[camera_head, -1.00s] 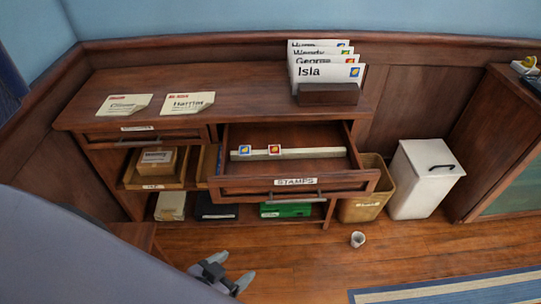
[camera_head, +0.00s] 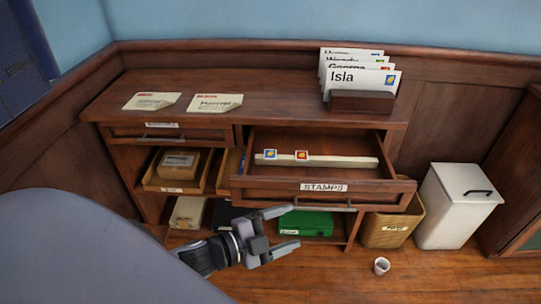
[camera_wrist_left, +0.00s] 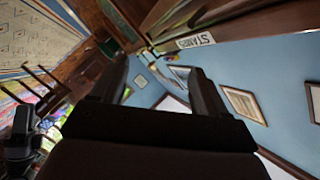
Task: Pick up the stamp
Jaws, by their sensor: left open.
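Two small stamps stand on a pale strip (camera_head: 345,162) inside the open drawer (camera_head: 330,187) labelled STAMPS. One is a blue stamp (camera_head: 270,154) at the left, the other a red stamp (camera_head: 301,155) just right of it. My left gripper (camera_head: 290,228) is open and empty, below and in front of the drawer, apart from the stamps. In the left wrist view its two fingers (camera_wrist_left: 160,92) are spread with nothing between them, and the STAMPS label (camera_wrist_left: 195,41) shows beyond.
Two envelopes (camera_head: 215,103) lie on the desk top, and a holder (camera_head: 362,103) with several upright envelopes stands at its right. Shelves below hold boxes and a green case (camera_head: 306,223).

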